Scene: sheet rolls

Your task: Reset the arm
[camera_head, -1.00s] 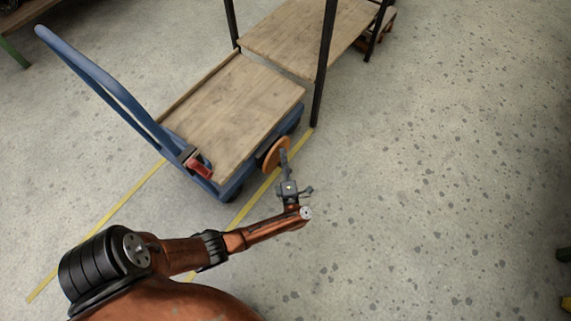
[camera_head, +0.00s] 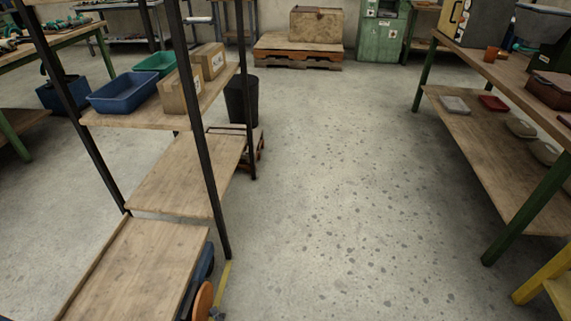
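Only the tip of my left gripper (camera_head: 216,314) shows, at the bottom edge of the head view, right beside an orange disc (camera_head: 203,301). The disc stands on edge at the right side of the flat wooden cart (camera_head: 135,275). I cannot tell whether the gripper touches or holds the disc, nor whether its fingers are open. The rest of the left arm is below the picture. My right gripper is out of view.
A black-framed shelf (camera_head: 180,185) stands behind the cart, with a blue bin (camera_head: 123,92), a green bin (camera_head: 155,63) and cardboard boxes (camera_head: 180,92). A green-legged workbench (camera_head: 480,140) stands at right. The floor (camera_head: 340,200) between is clear.

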